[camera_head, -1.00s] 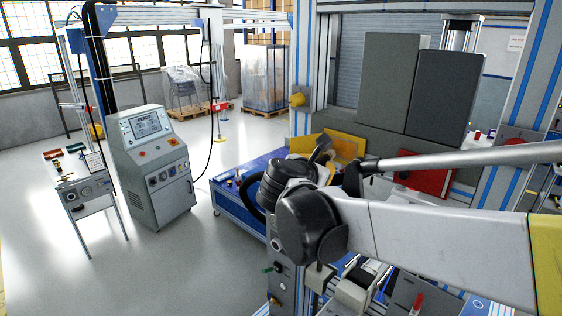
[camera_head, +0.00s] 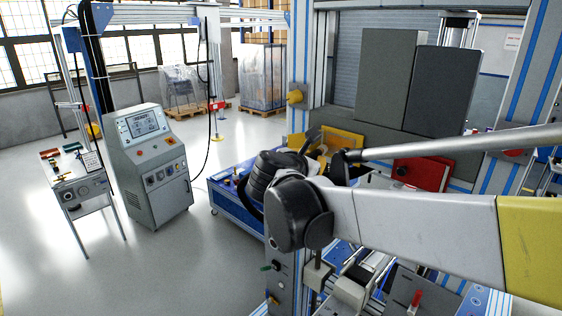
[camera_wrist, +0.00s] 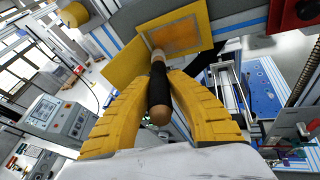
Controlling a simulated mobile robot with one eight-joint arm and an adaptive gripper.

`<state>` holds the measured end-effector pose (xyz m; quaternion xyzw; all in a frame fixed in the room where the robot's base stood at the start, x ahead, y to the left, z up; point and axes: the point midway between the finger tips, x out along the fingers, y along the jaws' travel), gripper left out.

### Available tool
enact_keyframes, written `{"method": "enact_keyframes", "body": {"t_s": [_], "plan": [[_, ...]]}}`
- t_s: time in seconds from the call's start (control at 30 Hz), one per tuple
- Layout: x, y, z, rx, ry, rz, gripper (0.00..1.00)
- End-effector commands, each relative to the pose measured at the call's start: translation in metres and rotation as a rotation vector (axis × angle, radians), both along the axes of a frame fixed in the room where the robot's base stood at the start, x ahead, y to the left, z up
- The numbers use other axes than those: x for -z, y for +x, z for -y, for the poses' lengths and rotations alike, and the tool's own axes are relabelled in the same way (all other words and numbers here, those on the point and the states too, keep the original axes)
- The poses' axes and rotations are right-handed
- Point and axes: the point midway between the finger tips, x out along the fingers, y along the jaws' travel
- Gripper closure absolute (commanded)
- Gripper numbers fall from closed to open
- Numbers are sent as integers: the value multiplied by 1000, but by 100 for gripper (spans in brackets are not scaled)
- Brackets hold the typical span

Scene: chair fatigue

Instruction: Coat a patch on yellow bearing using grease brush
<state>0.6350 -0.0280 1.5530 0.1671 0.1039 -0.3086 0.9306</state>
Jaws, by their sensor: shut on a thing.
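My gripper (camera_wrist: 158,82), with two ribbed yellow fingers, is shut on the grease brush (camera_wrist: 158,88). The brush has a black grip and a wooden end pointing back to the wrist camera. Its far end points at a yellow plate (camera_wrist: 203,14) with a framed orange-brown patch (camera_wrist: 180,38), seemingly the yellow bearing. Whether the bristles touch the plate I cannot tell. A second yellow plate (camera_wrist: 124,72) joins it at an angle. In the head view the yellow plate (camera_head: 343,144) is partly behind my arm, and the brush cannot be made out clearly.
A yellow knob (camera_head: 295,97) sticks out of the frame post. Grey blocks (camera_head: 388,80) stand behind the plates, and a red box (camera_head: 424,173) is to the right. A blue cart (camera_head: 234,205) and a control console (camera_head: 153,165) stand left. The floor between is open.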

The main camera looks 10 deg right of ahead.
Motion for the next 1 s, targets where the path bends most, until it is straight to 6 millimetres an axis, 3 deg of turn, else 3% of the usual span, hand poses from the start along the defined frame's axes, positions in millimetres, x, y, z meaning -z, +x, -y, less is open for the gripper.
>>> {"method": "enact_keyframes", "body": {"t_s": [0.23,0.7,1.0], "plan": [[0,-2,-2,-1,-1,0,100],[0,-30,-43,-2,0,-1,100],[0,-36,-48,0,0,0,100]]}}
